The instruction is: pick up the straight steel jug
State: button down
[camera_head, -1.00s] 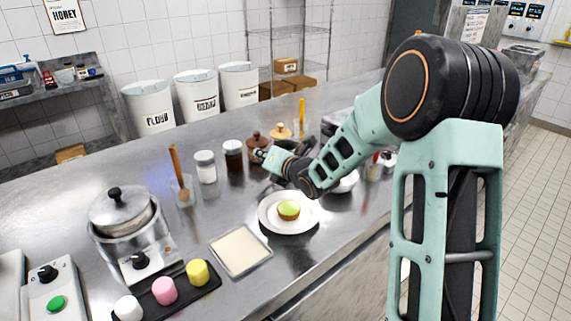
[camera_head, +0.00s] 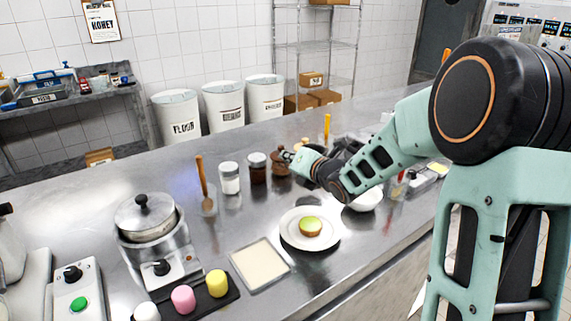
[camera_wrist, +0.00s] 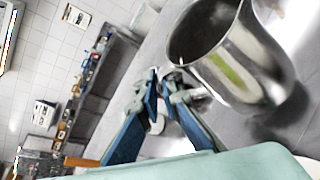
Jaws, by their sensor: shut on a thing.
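The steel jug (camera_wrist: 235,65) fills the upper right of the wrist view, shiny and plain, with its open rim toward the upper left of the picture. My gripper (camera_wrist: 163,82) is at its side in that view, with the blue-backed fingers closed in on its handle side. The fingers largely hide the grip on the handle. In the head view my gripper (camera_head: 295,158) is beyond the white plate, by the dark-lidded jars. My arm hides the jug there, and I cannot tell whether its base touches the counter.
Jars (camera_head: 230,178) stand left of my gripper. A pot (camera_head: 145,215), a cream tray (camera_head: 260,265) and a dark tray of colored pieces are farther left.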

jog(key=s+d+r+p, duration=0.1)
jog(key=s+d+r, duration=0.6)
jog(key=s+r, duration=0.1)
jog(key=shift+v, duration=0.95)
